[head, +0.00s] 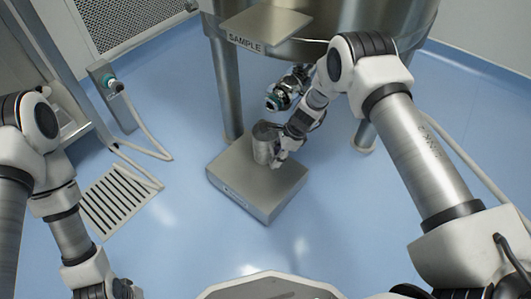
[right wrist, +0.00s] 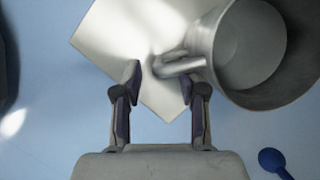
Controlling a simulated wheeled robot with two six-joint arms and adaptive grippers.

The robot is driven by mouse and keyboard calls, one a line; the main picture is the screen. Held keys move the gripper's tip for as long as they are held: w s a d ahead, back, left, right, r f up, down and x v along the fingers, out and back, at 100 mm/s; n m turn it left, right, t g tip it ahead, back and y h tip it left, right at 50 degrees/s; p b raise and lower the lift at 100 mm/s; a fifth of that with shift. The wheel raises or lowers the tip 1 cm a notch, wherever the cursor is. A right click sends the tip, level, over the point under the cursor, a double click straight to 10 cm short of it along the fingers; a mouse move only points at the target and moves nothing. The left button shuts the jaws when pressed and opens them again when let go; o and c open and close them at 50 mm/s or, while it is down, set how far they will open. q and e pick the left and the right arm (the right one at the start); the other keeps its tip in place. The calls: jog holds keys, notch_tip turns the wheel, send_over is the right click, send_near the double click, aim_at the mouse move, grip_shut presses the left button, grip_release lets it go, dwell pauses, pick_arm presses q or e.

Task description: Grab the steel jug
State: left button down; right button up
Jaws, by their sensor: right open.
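The steel jug (head: 264,143) stands on a square metal platform (head: 232,184) on the floor. My right gripper (head: 278,159) is at the jug's near right side. In the right wrist view the jug (right wrist: 250,48) shows from above at the upper right, with its open mouth and its handle (right wrist: 182,66). The two fingers of my right gripper (right wrist: 160,84) are apart, with the handle end just ahead of and between the tips. I cannot tell whether they touch it.
A large steel vessel (head: 330,22) on legs stands behind, with a plate marked SAMPLE (head: 262,25). A valve (head: 284,95) hangs beneath it. A floor drain grate (head: 118,197) and a hose (head: 145,135) lie at the left. A blue round-ended object (right wrist: 272,160) shows lower right in the wrist view.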

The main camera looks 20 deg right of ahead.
aim_at(273, 168)
jog(key=b+x, duration=0.1)
jog(key=x, duration=0.2)
jog(key=shift+f+b, duration=0.3)
jog(key=shift+f, duration=0.1)
jog(key=shift+a+r, duration=0.1)
pick_arm(q)
notch_tip(273, 168, down, 2)
jog(key=shift+f, duration=0.25)
pick_arm(e)
grip_shut()
pick_arm(q)
jog(key=shift+r, duration=0.1)
pick_arm(e)
jog(key=shift+r, duration=0.2)
